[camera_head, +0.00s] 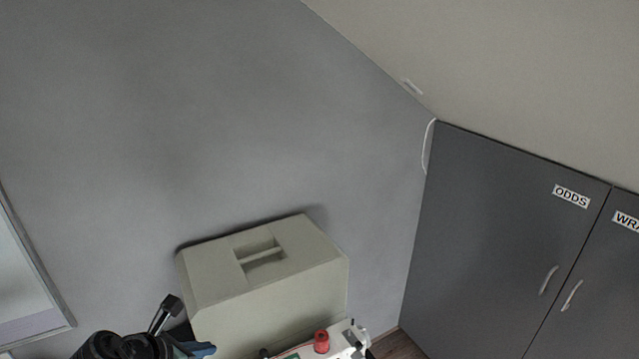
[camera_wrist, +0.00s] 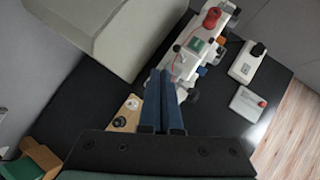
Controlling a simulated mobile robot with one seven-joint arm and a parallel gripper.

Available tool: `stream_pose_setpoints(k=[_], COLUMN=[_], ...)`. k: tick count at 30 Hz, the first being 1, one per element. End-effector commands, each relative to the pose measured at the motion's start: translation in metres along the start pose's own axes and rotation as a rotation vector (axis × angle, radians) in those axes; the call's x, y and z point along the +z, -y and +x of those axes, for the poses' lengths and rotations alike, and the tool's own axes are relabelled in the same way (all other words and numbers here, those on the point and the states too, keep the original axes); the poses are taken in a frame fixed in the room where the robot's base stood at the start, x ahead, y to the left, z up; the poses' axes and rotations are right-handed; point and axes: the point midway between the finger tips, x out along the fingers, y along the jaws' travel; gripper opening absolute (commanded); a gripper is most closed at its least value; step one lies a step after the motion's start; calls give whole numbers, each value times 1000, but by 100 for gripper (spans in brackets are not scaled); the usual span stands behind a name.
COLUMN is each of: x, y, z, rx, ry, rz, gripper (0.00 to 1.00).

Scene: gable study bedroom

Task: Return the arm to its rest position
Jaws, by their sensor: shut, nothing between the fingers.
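My gripper (camera_wrist: 160,74) shows in the wrist view as two blue fingers pressed together with nothing between them. The fingers appear over a dark table (camera_wrist: 75,112), close in the picture to a white machine (camera_wrist: 187,66) with a red spool on top. I cannot tell how high above the table they are. In the head view, black parts of my arm and a bit of blue (camera_head: 200,349), likely a finger, show at the bottom left. The rest of the arm is out of that view.
A beige case with a recessed handle (camera_head: 262,285) stands against the grey wall. Two small white boxes (camera_wrist: 247,62) (camera_wrist: 248,104) lie right of the machine. A small wooden piece (camera_wrist: 126,113) lies left of the fingers. Dark cupboards (camera_head: 490,230) stand at right.

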Motion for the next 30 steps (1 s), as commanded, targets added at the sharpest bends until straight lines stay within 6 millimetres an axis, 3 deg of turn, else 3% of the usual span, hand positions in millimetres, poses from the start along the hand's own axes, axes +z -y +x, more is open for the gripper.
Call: stream_pose_setpoints(k=[4, 8, 11, 15, 18, 21, 24, 27, 30], x=[74, 158, 218, 285, 319, 339, 346, 345, 342], y=[-22, -19, 0, 47, 89, 135, 177, 209, 228], z=[-28, -75, -121, -192, -247, -302, -353, -391, -415], rx=[263, 549, 775, 1107, 1357, 1613, 1843, 2015, 2121], ry=[18, 5, -28, -107, -191, -300, -422, -533, -615], rz=[508, 996, 1317, 1671, 1857, 1980, 2034, 2041, 2030], gripper=[0, 0, 0, 0, 0, 0, 0, 0, 0])
